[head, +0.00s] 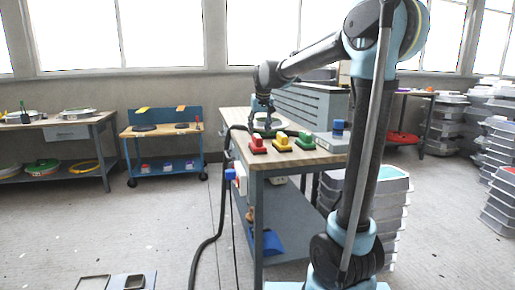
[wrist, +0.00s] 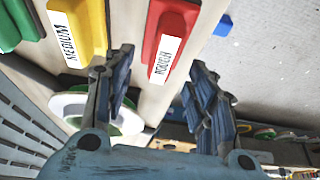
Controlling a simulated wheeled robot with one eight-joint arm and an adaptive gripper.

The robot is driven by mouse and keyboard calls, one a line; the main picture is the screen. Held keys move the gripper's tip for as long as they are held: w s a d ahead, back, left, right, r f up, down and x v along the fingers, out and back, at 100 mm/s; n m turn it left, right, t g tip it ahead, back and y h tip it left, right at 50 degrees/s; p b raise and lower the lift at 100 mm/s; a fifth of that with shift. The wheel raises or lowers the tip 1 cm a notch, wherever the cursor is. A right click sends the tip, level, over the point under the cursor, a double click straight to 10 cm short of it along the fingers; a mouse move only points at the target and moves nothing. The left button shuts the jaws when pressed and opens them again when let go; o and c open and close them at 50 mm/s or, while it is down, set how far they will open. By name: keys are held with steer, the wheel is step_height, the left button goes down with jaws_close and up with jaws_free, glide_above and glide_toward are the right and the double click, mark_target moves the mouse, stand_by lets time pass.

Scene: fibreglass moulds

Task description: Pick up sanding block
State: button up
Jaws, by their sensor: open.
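Sanding blocks stand in a row on the wooden bench top. They are a red block (head: 258,146), a yellow block (head: 282,143) and a green block (head: 305,141). In the wrist view the red block (wrist: 171,32) has a white label, hard to read. The yellow block (wrist: 80,25) is labelled MEDIUM, and the green block (wrist: 17,24) is partly cut off. My gripper (head: 263,112) is above the bench, behind the row. In the wrist view my gripper (wrist: 160,62) is open, its fingers apart and empty, with the red block beyond the gap.
A white and green round item (wrist: 128,121) lies on the bench close to my fingers. A blue block (head: 338,125) sits on a grey box (head: 331,143) at the right. A black hose (head: 212,238) hangs off the left edge. Stacked moulds (head: 388,205) stand at the right.

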mark_target(258, 136)
steer(key=shift+x, duration=2.85)
steer(key=shift+a+f, duration=0.15)
steer(key=shift+f, duration=0.05)
steer(key=c, duration=0.7)
